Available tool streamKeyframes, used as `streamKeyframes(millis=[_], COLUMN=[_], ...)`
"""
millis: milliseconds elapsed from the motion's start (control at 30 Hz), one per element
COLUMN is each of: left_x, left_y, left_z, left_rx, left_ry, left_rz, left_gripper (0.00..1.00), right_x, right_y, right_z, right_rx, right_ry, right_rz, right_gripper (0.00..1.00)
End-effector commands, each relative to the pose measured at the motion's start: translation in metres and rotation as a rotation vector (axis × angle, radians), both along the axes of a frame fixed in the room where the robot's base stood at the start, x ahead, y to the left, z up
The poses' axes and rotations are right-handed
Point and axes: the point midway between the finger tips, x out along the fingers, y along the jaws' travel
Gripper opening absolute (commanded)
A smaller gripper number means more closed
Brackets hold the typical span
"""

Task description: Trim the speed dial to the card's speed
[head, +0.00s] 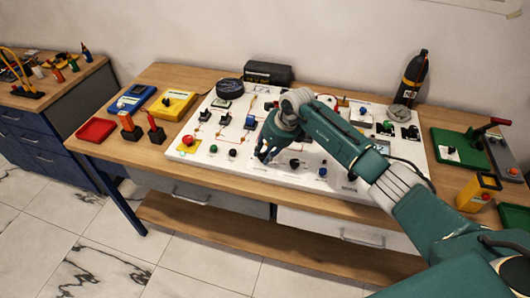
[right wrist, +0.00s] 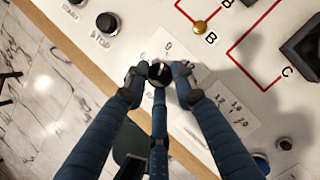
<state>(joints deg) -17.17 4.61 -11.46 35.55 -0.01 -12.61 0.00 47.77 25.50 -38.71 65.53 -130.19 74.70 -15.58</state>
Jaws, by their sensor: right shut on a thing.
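The speed dial (right wrist: 158,70) is a small black knob with a white pointer line, seen in the right wrist view between my fingertips. Printed scale marks lie around it, partly covered by the fingers. My right gripper (right wrist: 160,75) is shut on the knob from above. In the head view the right gripper (head: 267,152) is down at the front part of the white panel (head: 340,178), and it hides the dial there. A pale patch with small printed numbers (right wrist: 230,108) lies beside the dial; I cannot tell if it is the card. My left gripper is not in view.
A black knob (head: 294,163) sits just right of the gripper. A red tray (head: 97,130) and a yellow meter (head: 172,104) stand at left. A dark bottle (head: 412,78) stands at the back right.

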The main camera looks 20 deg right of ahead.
Motion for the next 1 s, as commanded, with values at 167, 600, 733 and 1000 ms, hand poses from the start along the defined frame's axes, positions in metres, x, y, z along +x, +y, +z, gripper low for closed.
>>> streamKeyframes(millis=[167,600,733,1000], left_x=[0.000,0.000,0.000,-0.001], left_y=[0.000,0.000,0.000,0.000], left_z=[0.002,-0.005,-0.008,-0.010], left_rx=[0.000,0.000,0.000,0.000], left_ry=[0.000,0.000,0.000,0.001], left_rz=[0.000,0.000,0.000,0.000], left_gripper=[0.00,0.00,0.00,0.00], right_x=[0.001,0.001,0.001,0.001], right_y=[0.002,0.005,0.006,0.006], right_z=[0.003,0.003,0.003,0.004], right_rx=[0.001,0.002,0.003,0.005], right_ry=[-0.008,-0.009,-0.009,-0.009], right_rz=[-0.126,-0.451,-0.516,-0.585], right_gripper=[0.00,0.00,0.00,0.00])
